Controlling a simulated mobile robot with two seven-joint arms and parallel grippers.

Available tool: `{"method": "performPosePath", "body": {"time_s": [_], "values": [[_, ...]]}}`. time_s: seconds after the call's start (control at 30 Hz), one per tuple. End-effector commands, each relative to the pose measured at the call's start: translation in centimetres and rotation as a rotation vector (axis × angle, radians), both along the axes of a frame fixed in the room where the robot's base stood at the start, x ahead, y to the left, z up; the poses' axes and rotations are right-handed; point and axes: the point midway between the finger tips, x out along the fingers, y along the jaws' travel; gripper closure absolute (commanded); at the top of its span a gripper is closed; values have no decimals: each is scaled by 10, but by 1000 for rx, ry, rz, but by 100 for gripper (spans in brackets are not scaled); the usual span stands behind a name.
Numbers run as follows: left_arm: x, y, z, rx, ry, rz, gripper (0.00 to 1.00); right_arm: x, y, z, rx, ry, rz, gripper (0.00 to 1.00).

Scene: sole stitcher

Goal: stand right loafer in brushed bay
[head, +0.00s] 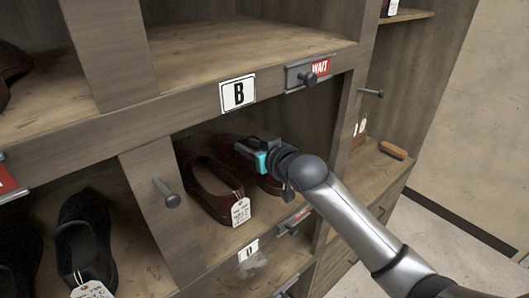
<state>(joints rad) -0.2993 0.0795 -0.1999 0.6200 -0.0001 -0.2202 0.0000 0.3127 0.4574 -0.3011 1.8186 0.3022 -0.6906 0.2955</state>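Two dark red loafers are in the middle bay. The left one (203,182) lies flat with a white paper tag (240,211) hanging at its near end. The other (269,184) is to its right, partly hidden behind my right gripper. My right gripper (255,156) reaches into this bay from the right, above and against the right-hand loafer in the picture. Whether its fingers are closed on it cannot be made out. My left gripper is out of view. No bay reads "brushed" in this view.
An empty bay (230,50) is above, with a "B" plate (238,94) and a slider showing red "WAIT" (320,67). Black shoes (84,242) sit lower left. Pegs (167,194) stick out from the posts. A brown brush-like block (393,150) lies on the right shelf.

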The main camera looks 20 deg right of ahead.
Motion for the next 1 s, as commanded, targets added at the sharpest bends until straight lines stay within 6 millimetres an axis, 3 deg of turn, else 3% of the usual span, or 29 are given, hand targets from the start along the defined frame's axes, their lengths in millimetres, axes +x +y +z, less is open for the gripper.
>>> {"method": "performPosePath", "body": {"time_s": [0.6,1.0], "values": [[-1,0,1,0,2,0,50,-87,-21,26,-2,1,0,62],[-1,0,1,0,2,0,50,-103,-25,32,-1,1,-1,62]]}}
